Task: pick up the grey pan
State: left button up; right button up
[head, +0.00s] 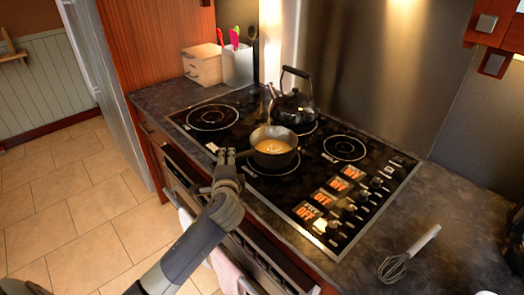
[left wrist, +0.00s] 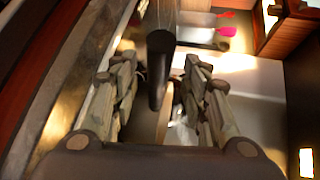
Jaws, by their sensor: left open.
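The grey pan (head: 274,158) sits on the dark cooktop (head: 330,205), with yellowish food inside. Its handle points left toward my left gripper (head: 226,160), which is at the cooktop's front edge. In the left wrist view, a dark rod that looks like the pan's handle (left wrist: 160,65) reaches between the spread fingers of the left gripper (left wrist: 162,100). Gaps show on both sides of it, so the gripper is open around the handle. My right gripper is not in view.
A black kettle (head: 294,106) stands just behind the pan. A whisk (head: 394,266) lies on the right counter. A utensil holder (head: 237,66) and a wooden box (head: 203,65) stand at the back left. Towels (head: 228,272) hang on the oven front. The front-left burner is clear.

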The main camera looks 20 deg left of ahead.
pick_arm(q)
jog(key=shift+w+a+f, duration=0.15)
jog(key=shift+w+a, duration=0.1)
jog(key=shift+w, duration=0.25)
jog(key=shift+w+a+f, duration=0.15)
jog(key=shift+w+f, duration=0.05)
jog(key=shift+w, duration=0.05)
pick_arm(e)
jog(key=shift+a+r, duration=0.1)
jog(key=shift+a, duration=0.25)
pick_arm(q)
grip_shut()
jog(key=shift+r, duration=0.2)
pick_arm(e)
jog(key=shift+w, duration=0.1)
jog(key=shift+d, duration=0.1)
